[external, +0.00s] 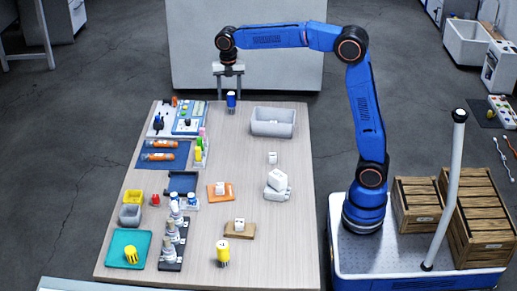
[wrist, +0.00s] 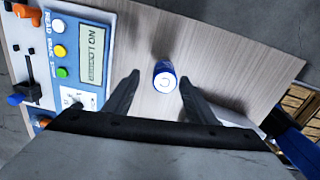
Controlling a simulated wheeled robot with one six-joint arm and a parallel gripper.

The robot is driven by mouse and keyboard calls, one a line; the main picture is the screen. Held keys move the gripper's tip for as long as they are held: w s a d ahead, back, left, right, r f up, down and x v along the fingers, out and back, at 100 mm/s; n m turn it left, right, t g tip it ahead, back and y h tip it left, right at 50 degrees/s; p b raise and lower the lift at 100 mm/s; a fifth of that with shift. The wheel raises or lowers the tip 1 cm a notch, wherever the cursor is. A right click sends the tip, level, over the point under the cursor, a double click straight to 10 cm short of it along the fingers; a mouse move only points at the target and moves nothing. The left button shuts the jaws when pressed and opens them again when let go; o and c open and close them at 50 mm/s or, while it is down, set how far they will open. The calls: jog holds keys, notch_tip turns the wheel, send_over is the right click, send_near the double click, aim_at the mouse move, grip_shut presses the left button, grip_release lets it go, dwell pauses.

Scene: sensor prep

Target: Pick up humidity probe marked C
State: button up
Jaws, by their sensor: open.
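A small blue cylinder with a white top marked C, the humidity probe (wrist: 165,80), stands on the wooden table between and just beyond my open fingers in the wrist view. In the external view the blue probe (external: 231,100) is near the table's far edge, under my gripper (external: 229,86). My gripper also shows in the wrist view (wrist: 160,78), with one finger on each side of the probe and a gap to it. The fingers hold nothing. How far they are above the table is hard to tell.
A blue logger panel (wrist: 85,50) with colored buttons lies left of the probe. A grey bin (external: 272,122) stands to its right. The table (external: 255,190) is bare around the probe.

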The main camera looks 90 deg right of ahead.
aim_at(231, 105)
jog(key=shift+s+d+f, duration=0.15)
jog(key=shift+f, duration=1.5)
jog(key=shift+s+d+f, duration=0.1)
jog(key=shift+s+f, duration=0.05)
jog(key=shift+f, duration=1.5)
jog(key=c, duration=1.2)
